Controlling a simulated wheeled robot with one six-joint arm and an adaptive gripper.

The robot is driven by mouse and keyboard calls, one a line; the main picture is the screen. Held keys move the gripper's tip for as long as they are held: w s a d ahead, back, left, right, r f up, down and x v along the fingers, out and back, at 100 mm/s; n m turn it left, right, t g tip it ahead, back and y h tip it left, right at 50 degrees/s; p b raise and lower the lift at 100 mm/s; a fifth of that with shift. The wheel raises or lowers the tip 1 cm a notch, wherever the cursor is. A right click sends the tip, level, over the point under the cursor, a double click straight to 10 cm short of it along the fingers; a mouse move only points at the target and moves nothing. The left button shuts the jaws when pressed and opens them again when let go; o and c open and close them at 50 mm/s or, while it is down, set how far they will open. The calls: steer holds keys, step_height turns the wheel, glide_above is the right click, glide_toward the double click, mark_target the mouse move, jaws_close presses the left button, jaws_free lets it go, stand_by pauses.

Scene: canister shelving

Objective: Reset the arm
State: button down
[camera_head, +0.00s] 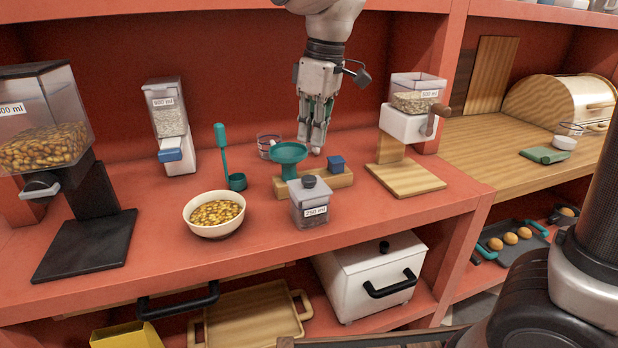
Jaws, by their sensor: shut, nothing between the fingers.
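My gripper (316,148) points down from the top middle of the head view. It is shut and empty, with its fingertips together. It hangs above the back part of the red shelf (260,215), behind a small wooden block stand (325,180) and to the right of a teal funnel (289,153). I cannot tell how far the tips are above the shelf. My arm rises from the gripper out of the top of the picture.
A grinder dispenser (415,105) stands right of my gripper. In front are a small labelled canister (310,202) and a bowl of yellow pieces (214,214). A glass measuring cup (268,146), teal scoop (237,181), white dispenser (169,125) and large dispenser (55,140) stand left.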

steer(key=shift+r, duration=0.4)
steer(key=s+d+m+t, duration=0.1)
steer(key=s+d+m, duration=0.3)
steer(key=d, duration=0.6)
steer(key=s+d+f+m+t+h, duration=0.1)
steer(key=s+d+m, duration=0.3)
steer(key=d, duration=0.7)
steer(key=s+d+f+m+t, duration=0.1)
steer(key=s+d+m, duration=0.3)
steer(key=s+d, duration=0.4)
steer(key=shift+d+t+h, duration=0.3)
steer(key=shift+d, duration=1.3)
steer(key=shift+f, duration=0.1)
